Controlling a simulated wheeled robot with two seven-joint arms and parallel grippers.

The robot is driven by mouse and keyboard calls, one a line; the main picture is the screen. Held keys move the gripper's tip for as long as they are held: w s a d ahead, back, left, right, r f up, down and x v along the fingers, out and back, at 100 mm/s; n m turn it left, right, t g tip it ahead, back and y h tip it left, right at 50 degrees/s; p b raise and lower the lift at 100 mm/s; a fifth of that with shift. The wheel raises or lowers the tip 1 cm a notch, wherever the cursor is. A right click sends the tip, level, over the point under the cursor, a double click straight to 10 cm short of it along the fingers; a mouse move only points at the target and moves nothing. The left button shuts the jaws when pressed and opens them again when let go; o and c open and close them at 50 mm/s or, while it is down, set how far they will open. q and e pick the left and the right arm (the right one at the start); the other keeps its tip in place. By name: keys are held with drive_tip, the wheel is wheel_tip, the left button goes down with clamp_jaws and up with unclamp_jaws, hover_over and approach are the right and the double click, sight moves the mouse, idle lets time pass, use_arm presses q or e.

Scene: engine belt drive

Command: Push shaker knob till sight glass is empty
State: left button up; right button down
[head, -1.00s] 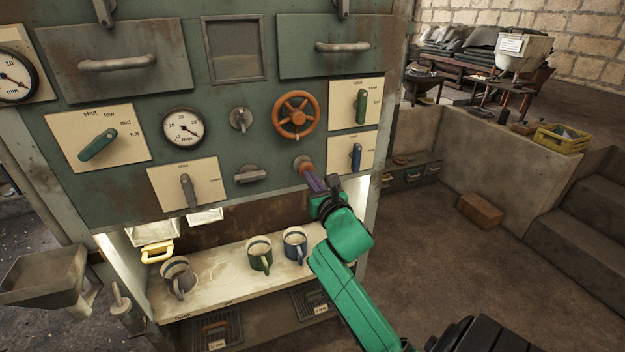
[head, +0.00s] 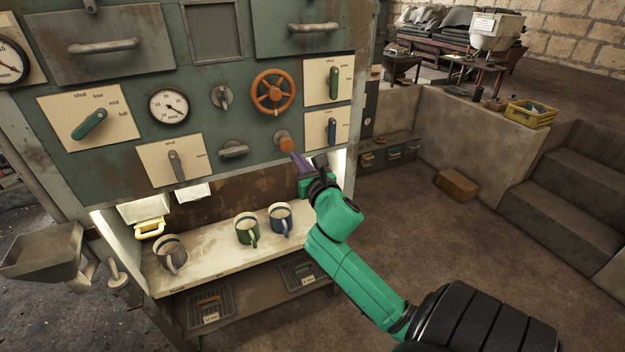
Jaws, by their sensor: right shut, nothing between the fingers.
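The round orange-brown knob (head: 286,143), which I take for the shaker knob, sticks out of the green panel below the orange handwheel. My left gripper is out of view.
The orange handwheel (head: 273,92), a green lever (head: 334,83) and a blue lever (head: 331,130) sit near the knob. Open floor lies right of the cabinet.

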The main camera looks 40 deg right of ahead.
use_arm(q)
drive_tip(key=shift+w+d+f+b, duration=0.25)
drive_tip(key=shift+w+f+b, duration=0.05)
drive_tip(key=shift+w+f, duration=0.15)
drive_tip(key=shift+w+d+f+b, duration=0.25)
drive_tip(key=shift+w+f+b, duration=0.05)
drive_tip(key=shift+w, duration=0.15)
use_arm(e)
drive_tip(key=v, duration=0.3)
drive_tip(key=f+v, duration=0.1)
drive_tip(key=v, duration=0.1)
drive_tip(key=shift+s, duration=0.35)
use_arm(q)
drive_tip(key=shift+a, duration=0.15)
use_arm(e)
drive_tip(key=shift+s, duration=0.1)
